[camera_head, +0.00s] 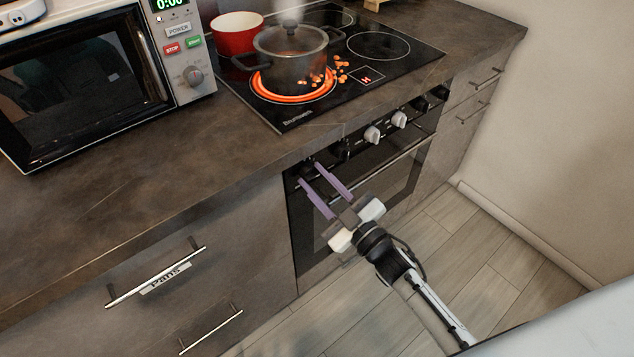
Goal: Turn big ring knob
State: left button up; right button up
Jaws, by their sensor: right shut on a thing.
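A row of knobs runs along the oven's control panel (358,145) under the counter edge. My right gripper (309,173) reaches up from the lower right to the left end of this panel. Its two purple fingers are shut on a dark knob (308,169) there, one finger on each side. The fingers and the shade hide most of this knob, so its turn angle cannot be told. Another dark knob (340,151) is just to the right, then two pale knobs (373,134) and dark ones farther right. My left gripper is not in view.
The oven door handle (395,157) runs below the knobs. A dark pot (290,60) steams on a glowing ring of the cooktop (300,121), with orange bits spilled beside it. Floor before the oven is clear.

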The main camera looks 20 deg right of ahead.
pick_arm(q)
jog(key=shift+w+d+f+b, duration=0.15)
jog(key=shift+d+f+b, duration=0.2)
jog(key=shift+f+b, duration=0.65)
pick_arm(e)
jog(key=n, duration=0.6)
jog(key=n+g+y, duration=0.1)
jog(key=n, duration=0.6)
jog(key=n+g, duration=0.1)
jog(key=n, duration=0.6)
jog(key=shift+d+r+y, duration=0.1)
jog(key=shift+d+y, duration=0.05)
jog(key=shift+y, duration=0.25)
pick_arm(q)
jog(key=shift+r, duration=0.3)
pick_arm(e)
jog(key=shift+n, duration=0.4)
jog(key=o, duration=1)
jog(key=shift+o, duration=0.2)
pick_arm(q)
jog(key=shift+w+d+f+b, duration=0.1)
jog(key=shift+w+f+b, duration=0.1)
jog(key=shift+b, duration=0.5)
pick_arm(e)
jog(key=v, duration=1)
jog(key=shift+r, duration=0.2)
